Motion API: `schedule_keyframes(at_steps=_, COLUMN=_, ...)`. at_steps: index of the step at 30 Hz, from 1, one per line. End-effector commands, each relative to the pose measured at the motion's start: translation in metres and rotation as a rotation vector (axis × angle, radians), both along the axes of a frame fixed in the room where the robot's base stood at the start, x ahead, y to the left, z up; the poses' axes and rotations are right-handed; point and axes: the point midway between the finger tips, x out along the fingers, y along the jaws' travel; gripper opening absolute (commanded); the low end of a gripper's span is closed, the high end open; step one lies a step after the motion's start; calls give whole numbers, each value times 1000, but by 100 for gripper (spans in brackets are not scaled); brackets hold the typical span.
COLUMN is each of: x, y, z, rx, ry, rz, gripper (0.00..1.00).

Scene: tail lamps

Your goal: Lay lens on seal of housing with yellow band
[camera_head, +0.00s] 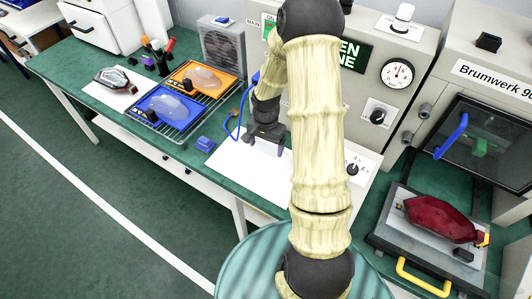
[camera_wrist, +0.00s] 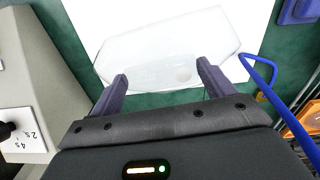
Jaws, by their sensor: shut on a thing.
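My gripper (camera_wrist: 160,82) is shut on a clear, elongated lens (camera_wrist: 160,55), with one finger on each side of it. The lens is over a white sheet. In the head view my gripper (camera_head: 265,146) is above the white sheet (camera_head: 238,170), and the pale lens is hard to make out there. A red lamp part (camera_head: 440,217) lies on the press bed at the right, with a small yellow patch (camera_head: 483,239) at its right end. I cannot tell whether this is a band. A dark and red lamp part (camera_head: 122,78) lies at the far left.
An orange tray (camera_head: 228,86) and a blue tray (camera_head: 160,122) each hold a clear lens. A blue block (camera_head: 205,144) and a blue hose (camera_head: 232,118) are near my gripper. The Brumwerk machine (camera_head: 505,95) and a yellow handle (camera_head: 420,280) are at the right.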

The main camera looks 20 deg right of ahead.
Motion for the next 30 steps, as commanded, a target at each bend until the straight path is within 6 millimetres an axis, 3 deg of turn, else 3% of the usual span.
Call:
schedule_keyframes(at_steps=3, x=1, y=0, z=21, rx=-1, ry=-6, rz=0, gripper=54)
schedule_keyframes(at_steps=9, x=0, y=0, z=38, rx=1, ry=-1, rz=0, gripper=54)
schedule_keyframes(at_steps=30, x=0, y=2, z=39, rx=1, ry=0, rz=4, gripper=54)
